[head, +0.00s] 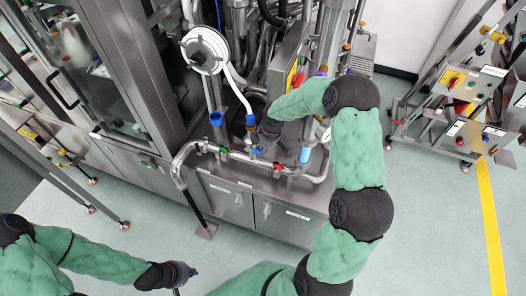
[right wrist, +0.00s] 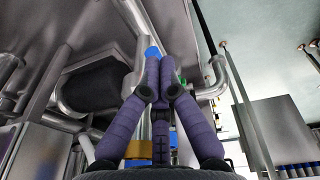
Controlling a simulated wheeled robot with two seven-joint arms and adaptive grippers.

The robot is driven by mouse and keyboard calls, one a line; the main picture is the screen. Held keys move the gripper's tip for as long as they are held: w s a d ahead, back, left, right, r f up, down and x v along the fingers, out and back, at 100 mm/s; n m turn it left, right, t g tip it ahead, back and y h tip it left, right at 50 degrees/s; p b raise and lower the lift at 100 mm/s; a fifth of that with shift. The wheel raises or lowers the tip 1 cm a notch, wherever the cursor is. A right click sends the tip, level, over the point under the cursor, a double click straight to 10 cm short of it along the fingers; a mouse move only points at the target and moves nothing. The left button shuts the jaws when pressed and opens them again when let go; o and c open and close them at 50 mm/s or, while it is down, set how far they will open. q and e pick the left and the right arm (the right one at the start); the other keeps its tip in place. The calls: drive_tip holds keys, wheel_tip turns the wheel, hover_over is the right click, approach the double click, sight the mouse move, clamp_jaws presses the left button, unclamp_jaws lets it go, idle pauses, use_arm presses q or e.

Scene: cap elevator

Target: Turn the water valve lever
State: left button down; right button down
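Small coloured valve levers sit on the steel pipe along the machine's front: a green one (head: 223,150), a blue one (head: 257,152) and a red one (head: 278,168). I cannot tell which is the water valve lever. My right gripper (head: 254,144) is down at the pipe by the blue lever, partly hidden by its own wrist. In the right wrist view its purple fingers (right wrist: 158,62) come together at the tips. A blue part (right wrist: 152,53) shows just beyond them and a green part (right wrist: 182,80) beside them; contact is unclear. My left gripper (head: 187,271) hangs low, away from the machine.
A white round hose reel or dial (head: 205,50) stands above the pipe, with a hose running down. A glass-doored cabinet (head: 115,65) is at left. A wheeled steel cart (head: 465,100) stands at right. The floor (head: 425,220) at front right is clear.

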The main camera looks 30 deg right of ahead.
wheel_tip(320, 180, up, 10)
drive_tip(key=s, duration=0.2)
drive_tip(key=s+a+f+m+y+b, duration=0.15)
drive_tip(key=a+f+b, duration=0.35)
drive_tip(key=f, duration=0.6)
drive_tip(key=s+a+f+m+y+b, duration=0.1)
drive_tip(key=s+a+f+m+b, duration=0.25)
drive_tip(key=a+f, duration=0.6)
drive_tip(key=s+a+f+m+b, duration=0.3)
drive_tip(key=s+a+f+b, duration=0.2)
drive_tip(key=s+f, duration=0.3)
drive_tip(key=s+a+f+m+g+b, duration=0.1)
drive_tip(key=s+a+f+m+b, duration=0.3)
drive_tip(key=f, duration=1)
drive_tip(key=s+b, duration=0.1)
drive_tip(key=s, duration=0.2)
drive_tip(key=shift+s+a+f+g+y, duration=0.3)
drive_tip(key=shift+s+a+f+y, duration=0.05)
drive_tip(key=shift+s, duration=0.05)
drive_tip(key=shift+d, duration=0.1)
